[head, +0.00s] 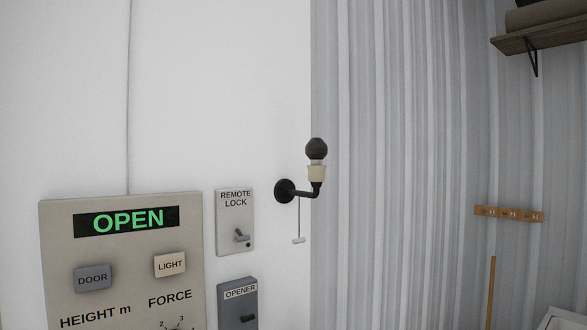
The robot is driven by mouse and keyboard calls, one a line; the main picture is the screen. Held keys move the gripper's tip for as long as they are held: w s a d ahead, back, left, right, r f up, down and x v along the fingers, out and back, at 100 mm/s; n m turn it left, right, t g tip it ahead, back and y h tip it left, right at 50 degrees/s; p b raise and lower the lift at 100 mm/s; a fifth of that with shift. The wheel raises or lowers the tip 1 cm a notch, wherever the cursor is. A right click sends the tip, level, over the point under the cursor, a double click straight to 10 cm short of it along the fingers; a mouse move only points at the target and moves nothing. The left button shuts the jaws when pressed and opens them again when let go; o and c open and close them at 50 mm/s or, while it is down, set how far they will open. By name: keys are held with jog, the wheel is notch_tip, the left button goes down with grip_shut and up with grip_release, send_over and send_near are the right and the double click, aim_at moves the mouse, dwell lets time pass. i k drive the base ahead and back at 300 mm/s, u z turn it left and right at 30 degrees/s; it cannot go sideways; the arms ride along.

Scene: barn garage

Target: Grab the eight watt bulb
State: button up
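A dark, round bulb (316,150) sits upright in a cream socket (316,173) on a black wall lamp arm (301,191), right of the middle of the head view. No wattage marking can be read on it, so I cannot tell whether it is the eight watt bulb. A pull cord with a small light handle (299,240) hangs below the lamp arm. My gripper is not in view.
A control panel (190,208) reading OPEN is on the white wall at lower left. A remote lock plate (235,213) and an opener plate (238,306) are beside it. A shelf (545,37) is at upper right, above a wooden rack (509,214).

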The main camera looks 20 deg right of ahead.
aim_at(317, 149)
jog(key=z, duration=1.55)
jog(key=i, duration=0.9)
jog(key=u, duration=2.6)
